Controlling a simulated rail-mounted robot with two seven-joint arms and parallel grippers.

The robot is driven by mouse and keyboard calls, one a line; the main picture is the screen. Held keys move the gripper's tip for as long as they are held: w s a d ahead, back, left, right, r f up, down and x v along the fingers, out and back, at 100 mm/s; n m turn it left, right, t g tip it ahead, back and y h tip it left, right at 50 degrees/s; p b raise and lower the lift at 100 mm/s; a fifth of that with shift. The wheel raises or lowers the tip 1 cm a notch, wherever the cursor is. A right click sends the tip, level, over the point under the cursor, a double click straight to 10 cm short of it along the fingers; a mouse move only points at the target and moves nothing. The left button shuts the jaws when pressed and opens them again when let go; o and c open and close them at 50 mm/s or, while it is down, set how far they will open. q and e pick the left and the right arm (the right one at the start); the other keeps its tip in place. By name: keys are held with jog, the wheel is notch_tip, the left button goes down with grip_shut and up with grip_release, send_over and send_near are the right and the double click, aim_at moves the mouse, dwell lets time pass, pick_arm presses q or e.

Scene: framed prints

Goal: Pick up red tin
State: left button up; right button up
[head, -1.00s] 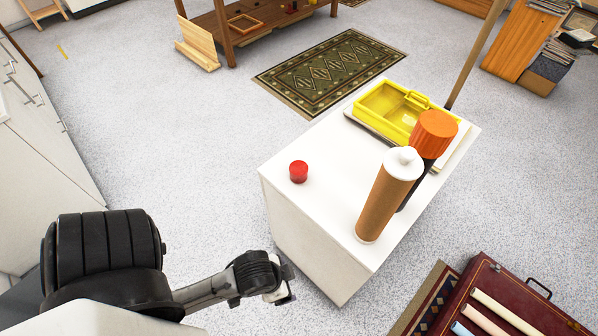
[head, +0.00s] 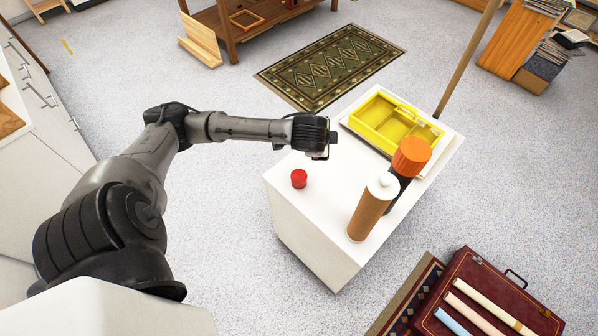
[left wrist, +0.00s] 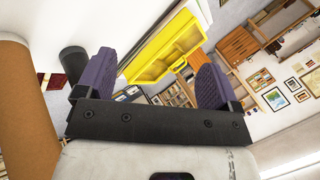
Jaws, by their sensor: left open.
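The small round red tin (head: 299,178) stands on the white cabinet top (head: 318,200), near its left edge in the head view. My left gripper (head: 326,152) is above the cabinet, a little behind and to the right of the tin, apart from it. In the left wrist view my left gripper (left wrist: 155,82) has its two purple fingers spread wide with nothing between them. The red tin does not show clearly in the left wrist view. My right gripper is not in view.
A brown tube with a white cap (head: 371,208) and an orange-topped dark container (head: 410,157) stand to the tin's right. A yellow tray (head: 367,128) lies at the cabinet's back, also in the left wrist view (left wrist: 150,68). The cabinet's front left top is clear.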

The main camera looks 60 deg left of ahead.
pick_arm(q)
jog(key=s+a+f+n+g, duration=0.3)
jog(key=a, duration=0.3)
jog(key=n+g+h, duration=0.3)
jog(key=n+h, duration=0.2)
jog(key=n, duration=0.4)
send_over(298, 177)
notch_tip(298, 177, down, 4)
notch_tip(298, 177, down, 9)
jog(key=b, duration=0.3)
jog(key=shift+w+a+r, duration=0.1)
notch_tip(298, 177, down, 4)
jog(key=b, duration=0.2)
jog(key=shift+b, duration=0.35)
jog(key=shift+f, duration=0.6)
